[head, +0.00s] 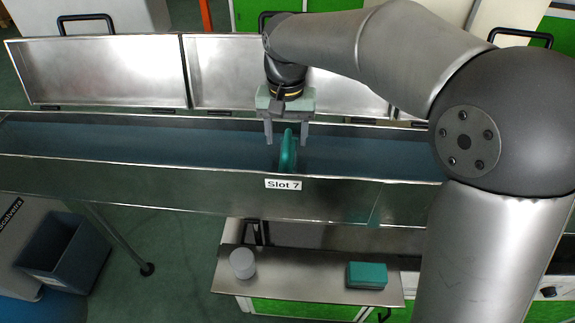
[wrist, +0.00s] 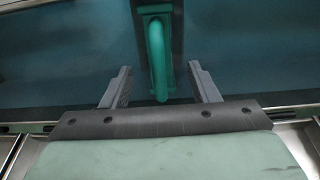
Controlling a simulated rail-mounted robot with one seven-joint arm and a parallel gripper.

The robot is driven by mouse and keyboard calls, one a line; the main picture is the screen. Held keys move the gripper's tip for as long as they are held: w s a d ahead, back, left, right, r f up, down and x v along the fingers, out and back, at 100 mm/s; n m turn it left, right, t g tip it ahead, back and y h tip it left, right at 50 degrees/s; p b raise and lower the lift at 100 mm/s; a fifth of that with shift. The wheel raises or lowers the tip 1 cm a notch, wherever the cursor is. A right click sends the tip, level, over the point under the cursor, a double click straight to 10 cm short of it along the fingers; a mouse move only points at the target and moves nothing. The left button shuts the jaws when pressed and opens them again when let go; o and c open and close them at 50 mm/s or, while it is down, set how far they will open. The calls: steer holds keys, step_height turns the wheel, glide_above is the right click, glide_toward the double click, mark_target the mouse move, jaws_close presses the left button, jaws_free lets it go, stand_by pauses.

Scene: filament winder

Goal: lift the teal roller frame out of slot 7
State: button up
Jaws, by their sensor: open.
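The teal roller frame (head: 288,152) stands upright in the long metal trough (head: 330,196), just behind the white "Slot 7" label (head: 283,184). My gripper (head: 286,141) is above the trough with its fingers pointing down, one on each side of the frame's top. In the wrist view the frame's rounded teal bar (wrist: 158,62) shows between the two open fingers of my gripper (wrist: 160,88), with a gap on both sides. The gripper holds nothing. The lower part of the frame is hidden by the trough's front wall.
Raised metal lids (head: 100,72) stand open along the trough's back edge. Below the front is a shelf (head: 305,286) with a white cylinder (head: 242,263) and a teal box (head: 367,275). A dark bin (head: 63,256) stands at lower left. The trough left of the frame looks clear.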

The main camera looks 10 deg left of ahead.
steer(key=shift+f+p, duration=0.45)
steer(key=shift+f, duration=2.35)
steer(key=shift+c, duration=0.3)
steer(key=shift+w, duration=0.1)
jaws_close()
